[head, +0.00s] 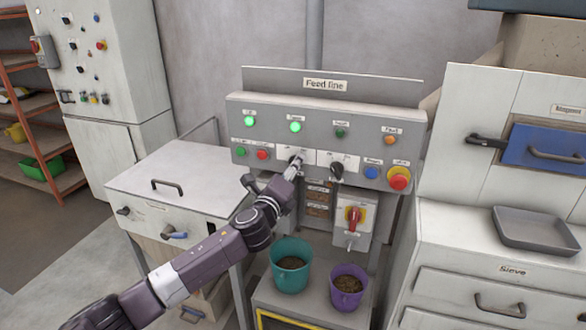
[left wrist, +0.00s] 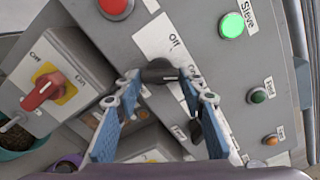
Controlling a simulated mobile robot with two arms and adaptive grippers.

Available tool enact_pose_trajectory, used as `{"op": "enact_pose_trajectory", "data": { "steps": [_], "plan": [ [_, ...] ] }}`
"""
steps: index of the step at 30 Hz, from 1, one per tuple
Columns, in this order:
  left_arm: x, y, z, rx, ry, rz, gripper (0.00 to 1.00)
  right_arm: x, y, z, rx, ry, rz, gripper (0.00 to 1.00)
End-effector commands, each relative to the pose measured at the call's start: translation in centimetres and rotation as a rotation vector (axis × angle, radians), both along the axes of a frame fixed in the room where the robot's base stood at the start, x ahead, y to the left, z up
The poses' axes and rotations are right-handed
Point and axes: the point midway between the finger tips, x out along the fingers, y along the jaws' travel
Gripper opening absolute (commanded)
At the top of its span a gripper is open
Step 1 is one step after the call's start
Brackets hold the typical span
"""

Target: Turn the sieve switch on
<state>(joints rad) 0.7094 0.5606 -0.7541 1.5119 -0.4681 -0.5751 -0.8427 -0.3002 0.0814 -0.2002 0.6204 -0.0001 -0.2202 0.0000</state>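The sieve switch is a black knob (left wrist: 160,71) on a white plate of the grey "Feed line" panel (head: 310,110). In the left wrist view, "Off" is printed beside it; another small label is partly covered, and the knob's setting is unclear. The lamp labelled "Sieve" (left wrist: 232,25) glows green; it is also lit in the head view (head: 295,127). My left gripper (left wrist: 158,80) is open, its fingertips on either side of the knob; contact is not clear. In the head view my left gripper (head: 296,162) largely hides this knob. My right gripper is not in view.
A second black knob (head: 337,172) sits right beside it. A red button (head: 262,155), blue button (head: 372,173) and red emergency stop (head: 399,178) are on the same panel. A red rotary handle (head: 354,217) is below. Teal (head: 290,275) and purple (head: 347,296) buckets stand underneath.

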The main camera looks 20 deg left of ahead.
Motion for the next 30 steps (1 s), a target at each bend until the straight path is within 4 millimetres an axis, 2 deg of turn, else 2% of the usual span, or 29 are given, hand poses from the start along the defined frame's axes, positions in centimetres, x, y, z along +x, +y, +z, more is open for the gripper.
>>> {"op": "enact_pose_trajectory", "data": {
  "steps": [1,3,12,16,20,30],
  "plan": [
    [0.0,0.0,-0.1,0.000,0.001,0.001,0.44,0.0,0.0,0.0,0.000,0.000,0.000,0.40],
    [0.0,0.0,0.0,-0.001,0.001,0.001,0.52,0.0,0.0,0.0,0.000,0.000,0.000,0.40],
    [-0.1,0.0,0.0,-0.003,0.000,0.000,0.52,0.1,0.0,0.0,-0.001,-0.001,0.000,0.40],
    [-0.8,0.0,0.0,-0.002,-0.001,-0.001,0.52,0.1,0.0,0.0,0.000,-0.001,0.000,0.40],
    [-2.5,0.1,-0.1,-0.002,0.001,-0.002,0.52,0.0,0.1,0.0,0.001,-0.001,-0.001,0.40],
    [-8.7,0.3,-0.1,-0.001,0.002,-0.001,0.52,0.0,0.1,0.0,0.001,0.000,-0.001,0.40]
  ]
}}
